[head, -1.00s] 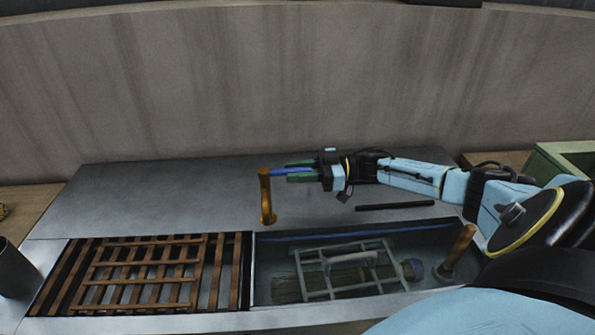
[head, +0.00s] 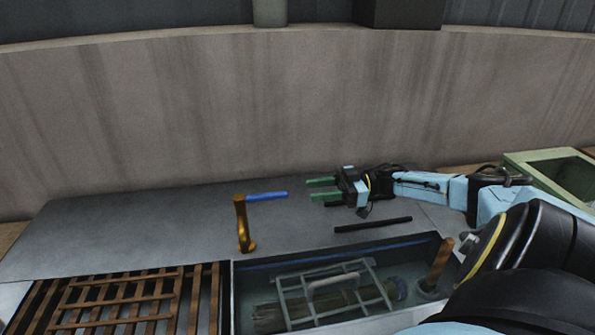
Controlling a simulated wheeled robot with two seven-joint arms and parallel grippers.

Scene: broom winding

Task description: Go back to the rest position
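My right gripper (head: 323,190) is open and empty above the grey worktop (head: 130,225). Its green fingers point left, apart from the tip of a blue handle (head: 266,196). The blue handle sticks out to the right from the top of an upright brass-coloured post (head: 243,224) on the worktop. My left gripper is not in view.
A basin (head: 237,305) at the front holds a grey wire rack (head: 335,295) over a bundle of bristles. A wooden-handled tool (head: 440,258) stands at its right end. Wooden slats (head: 125,300) lie to the left. A black bar (head: 373,224) lies behind the basin. A green box (head: 550,172) is at right.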

